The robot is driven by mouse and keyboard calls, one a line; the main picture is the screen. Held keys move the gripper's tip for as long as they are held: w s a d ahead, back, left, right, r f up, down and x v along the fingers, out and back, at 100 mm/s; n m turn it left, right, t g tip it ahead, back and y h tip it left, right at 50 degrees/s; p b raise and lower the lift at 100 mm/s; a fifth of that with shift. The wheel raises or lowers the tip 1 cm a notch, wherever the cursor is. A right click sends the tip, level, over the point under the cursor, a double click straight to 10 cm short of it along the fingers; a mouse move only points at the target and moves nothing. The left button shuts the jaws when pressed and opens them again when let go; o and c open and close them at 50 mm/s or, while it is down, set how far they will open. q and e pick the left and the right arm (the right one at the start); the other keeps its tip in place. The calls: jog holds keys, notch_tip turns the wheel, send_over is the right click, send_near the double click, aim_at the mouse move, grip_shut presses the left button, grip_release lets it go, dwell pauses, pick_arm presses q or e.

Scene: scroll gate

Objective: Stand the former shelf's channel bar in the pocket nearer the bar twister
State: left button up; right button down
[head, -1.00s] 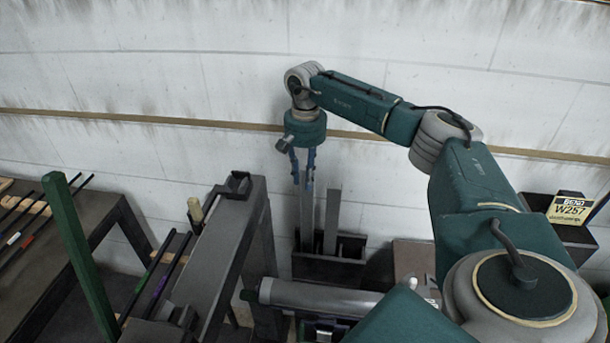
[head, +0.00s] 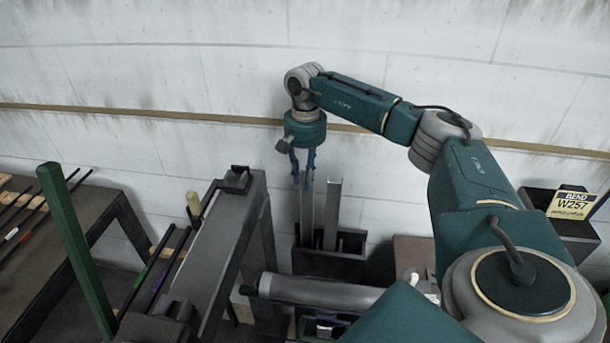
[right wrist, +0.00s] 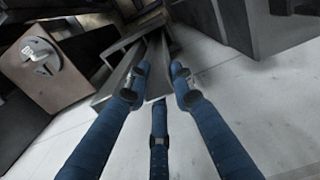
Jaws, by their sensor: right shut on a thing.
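My right gripper (head: 302,181) is above the left part of a dark pocketed rack (head: 328,266) against the wall, fingers pointing down. It is shut on the upper end of a grey channel bar (head: 307,222). The bar hangs upright, and its lower end is hidden behind the rack's front wall, so I cannot tell whether it touches the bottom. A second grey bar (head: 332,215) stands in the rack just to the right. In the right wrist view the fingers (right wrist: 160,85) surround the bar, which runs away between them. My left gripper is not in view. I cannot identify the bar twister.
A grey cylinder (head: 318,291) lies in front of the rack. A dark steel frame (head: 225,235) stands to its left. A green post (head: 75,250) rises at front left, before a table (head: 60,250) with rods. A BEND W257 sign (head: 571,203) is at right.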

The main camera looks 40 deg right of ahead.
jog(key=shift+f, duration=0.5)
dwell(0.3)
jog(key=c, duration=0.9)
grip_release()
jog(key=shift+r, duration=0.15)
jog(key=shift+r+p, duration=2.45)
jog(key=shift+r, duration=0.95)
